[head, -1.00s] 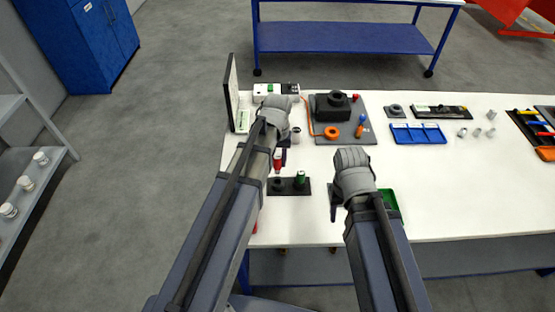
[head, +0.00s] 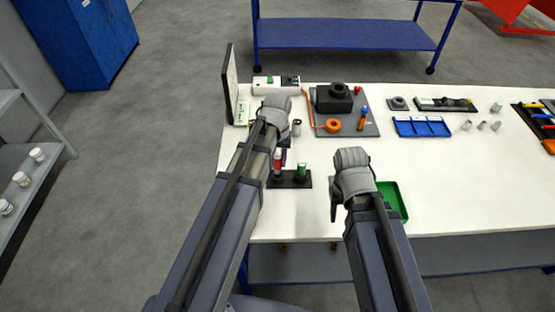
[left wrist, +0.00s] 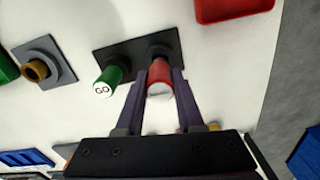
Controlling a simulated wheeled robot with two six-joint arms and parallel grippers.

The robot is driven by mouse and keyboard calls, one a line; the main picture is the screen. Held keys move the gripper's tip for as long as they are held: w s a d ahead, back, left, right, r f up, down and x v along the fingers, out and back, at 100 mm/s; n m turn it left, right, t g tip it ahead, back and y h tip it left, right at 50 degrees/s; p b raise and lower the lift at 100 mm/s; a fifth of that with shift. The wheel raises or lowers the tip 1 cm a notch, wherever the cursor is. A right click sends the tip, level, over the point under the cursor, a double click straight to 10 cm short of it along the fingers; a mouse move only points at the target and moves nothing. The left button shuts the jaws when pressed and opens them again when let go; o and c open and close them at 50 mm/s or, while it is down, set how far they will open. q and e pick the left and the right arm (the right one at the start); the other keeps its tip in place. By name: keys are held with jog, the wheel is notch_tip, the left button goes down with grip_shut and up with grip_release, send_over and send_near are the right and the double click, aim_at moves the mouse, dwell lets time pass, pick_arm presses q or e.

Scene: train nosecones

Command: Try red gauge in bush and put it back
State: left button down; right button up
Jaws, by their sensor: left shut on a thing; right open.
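The red gauge (left wrist: 159,78) is upright between the fingers of my left gripper (left wrist: 160,90), which is shut on it. It is at one hole of the black holder (left wrist: 110,52); I cannot tell whether it is fully seated. The head view also shows the red gauge (head: 278,160) at the left end of the holder (head: 306,183). The green gauge (left wrist: 109,80), marked GO, stands in the other hole. The brass bush (left wrist: 36,71) sits in a grey block at the left of the wrist view. My right gripper (head: 334,208) is open and empty.
A red tray (left wrist: 232,8) is beside the holder in the wrist view. A green tray (head: 396,202) is right of my right arm. A blue tray (head: 421,127), a dark fixture plate (head: 345,126) and an upright panel (head: 230,85) stand farther back. The right front table is clear.

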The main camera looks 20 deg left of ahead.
aim_at(277, 166)
pick_arm(q)
jog(key=shift+f+b, duration=1.45)
jog(key=shift+f, duration=0.2)
pick_arm(e)
jog(key=shift+f, duration=1.65)
pick_arm(q)
jog(key=shift+c, duration=2.3)
grip_release()
jog(key=shift+r, duration=0.15)
pick_arm(e)
jog(key=shift+r, duration=0.2)
pick_arm(q)
notch_tip(277, 166, up, 8)
jog(key=p, duration=0.8)
jog(key=shift+f, duration=0.2)
pick_arm(e)
notch_tip(277, 166, up, 8)
jog(key=shift+f, duration=0.25)
